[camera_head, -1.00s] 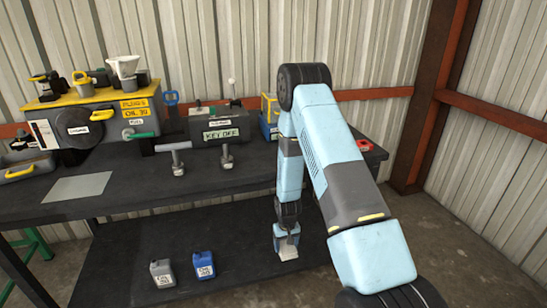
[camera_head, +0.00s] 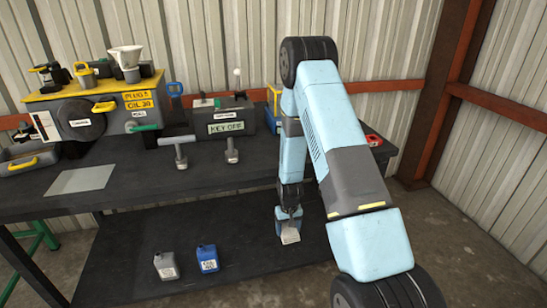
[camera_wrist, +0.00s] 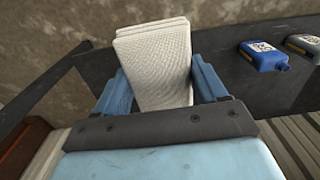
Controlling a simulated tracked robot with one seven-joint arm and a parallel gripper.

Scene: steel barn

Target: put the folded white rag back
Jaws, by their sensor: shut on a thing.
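The folded white rag (camera_wrist: 154,62) is a stack of white textured cloth layers. In the wrist view it sits between the two blue fingers of my gripper (camera_wrist: 160,84), which is shut on it. In the head view my gripper (camera_head: 288,226) points down over the right part of the low dark shelf, with the rag (camera_head: 290,236) showing small and pale at its tip. I cannot tell whether the rag touches the shelf or is just above it.
A blue jug (camera_head: 207,259) and a grey jug (camera_head: 166,266) stand on the lower shelf (camera_head: 120,262), left of my gripper. Above is the dark workbench (camera_head: 120,200) with an engine panel (camera_head: 90,115), a "KEY OFF" box (camera_head: 226,122) and T-handled tools (camera_head: 179,152).

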